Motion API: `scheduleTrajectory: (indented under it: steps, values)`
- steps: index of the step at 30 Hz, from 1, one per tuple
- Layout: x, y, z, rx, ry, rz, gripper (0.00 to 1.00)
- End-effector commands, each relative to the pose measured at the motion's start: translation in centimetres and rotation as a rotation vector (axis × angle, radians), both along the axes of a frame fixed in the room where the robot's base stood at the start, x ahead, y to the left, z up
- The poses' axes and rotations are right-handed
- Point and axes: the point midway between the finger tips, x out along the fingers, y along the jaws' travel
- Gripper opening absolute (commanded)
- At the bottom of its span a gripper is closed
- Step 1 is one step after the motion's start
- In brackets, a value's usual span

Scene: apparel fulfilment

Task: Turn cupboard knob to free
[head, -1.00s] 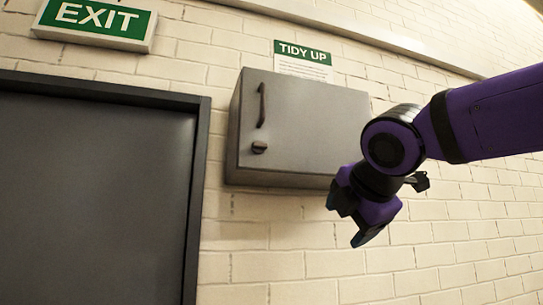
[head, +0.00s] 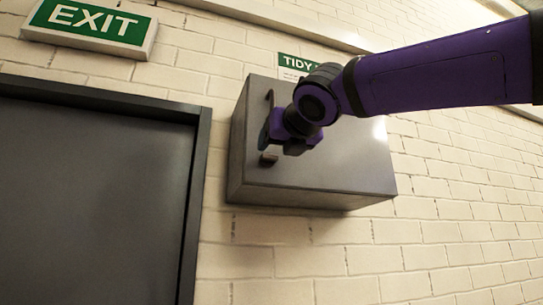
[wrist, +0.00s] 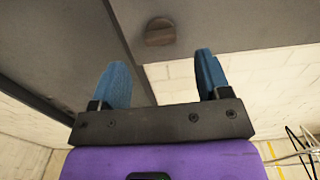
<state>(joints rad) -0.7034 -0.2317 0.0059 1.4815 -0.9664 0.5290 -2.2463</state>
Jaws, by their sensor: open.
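The grey metal cupboard (head: 345,165) is fixed to the brick wall, its front shut. My gripper (head: 267,132) is in front of the cupboard's left part, just above the knob in the head view. In the wrist view the gripper's two blue fingers (wrist: 162,76) are spread, with nothing between them. The knob (wrist: 160,32) shows beyond the fingertips, apart from them. Its exact turn is hard to tell.
A dark door (head: 90,200) with a dark frame is left of the cupboard, under a green EXIT sign (head: 90,22). A green-and-white sign (head: 297,62) above the cupboard is partly hidden by my arm. The brick wall below the cupboard is clear.

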Motion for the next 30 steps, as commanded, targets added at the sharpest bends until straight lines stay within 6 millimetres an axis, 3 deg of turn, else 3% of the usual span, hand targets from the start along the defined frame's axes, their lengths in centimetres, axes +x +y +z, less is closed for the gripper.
scheduleTrajectory:
  steps: [3,10,24,30]
  values:
    - [2.2,0.7,-0.1,0.001,0.002,-0.001,0.7]
    - [5.2,1.5,-0.1,0.001,0.002,-0.001,0.7]
    - [6.2,1.8,0.0,0.002,0.002,-0.001,0.7]
    - [6.2,1.8,0.0,0.002,0.002,-0.001,0.24]
